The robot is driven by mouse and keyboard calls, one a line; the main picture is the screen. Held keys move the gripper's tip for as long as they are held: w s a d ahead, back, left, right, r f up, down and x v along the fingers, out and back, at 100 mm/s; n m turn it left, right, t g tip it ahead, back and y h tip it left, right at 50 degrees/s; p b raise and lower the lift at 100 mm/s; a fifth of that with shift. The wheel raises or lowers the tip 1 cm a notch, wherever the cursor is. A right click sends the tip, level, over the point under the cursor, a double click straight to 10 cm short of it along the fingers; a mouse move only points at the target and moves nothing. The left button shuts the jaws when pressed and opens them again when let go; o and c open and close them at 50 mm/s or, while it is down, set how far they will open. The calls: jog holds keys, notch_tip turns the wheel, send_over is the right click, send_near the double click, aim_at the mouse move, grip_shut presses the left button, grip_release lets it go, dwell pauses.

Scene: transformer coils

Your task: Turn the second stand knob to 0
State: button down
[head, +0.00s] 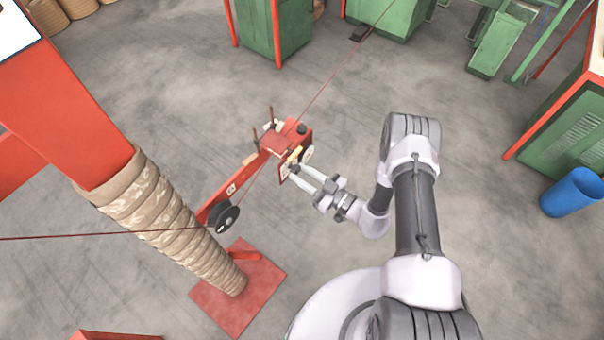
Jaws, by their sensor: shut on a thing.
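A red stand head (277,145) sits at the end of a red arm in the middle of the head view. A white dial (308,154) shows on its right side, and a second pale dial (284,171) shows at its lower front. My gripper (297,173) reaches in from the right, with its fingertips at the stand's front between these dials. It is shut on a stand knob there. The knob is mostly hidden by the fingers, and I cannot read its setting or tell which knob it is.
A wrapped column (165,215) on a red base plate (255,285) stands to the left. A black pulley (223,217) and a dark red line run by the stand. Green machines (272,25) stand at the back. A blue bin (572,192) is far right. Open floor lies behind the stand.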

jog(key=shift+n, duration=0.3)
jog(key=n+b, duration=0.1)
jog(key=n, duration=0.2)
jog(key=n+b, duration=0.1)
jog(key=n, duration=0.7)
jog(key=shift+b, duration=0.4)
jog(key=n, duration=0.3)
jog(key=shift+n, duration=0.4)
jog(key=n+b, duration=0.1)
jog(key=n, duration=0.6)
jog(key=shift+r, duration=0.15)
jog(key=n, duration=0.3)
jog(key=shift+n+b, duration=0.35)
jog(key=shift+n, duration=1.95)
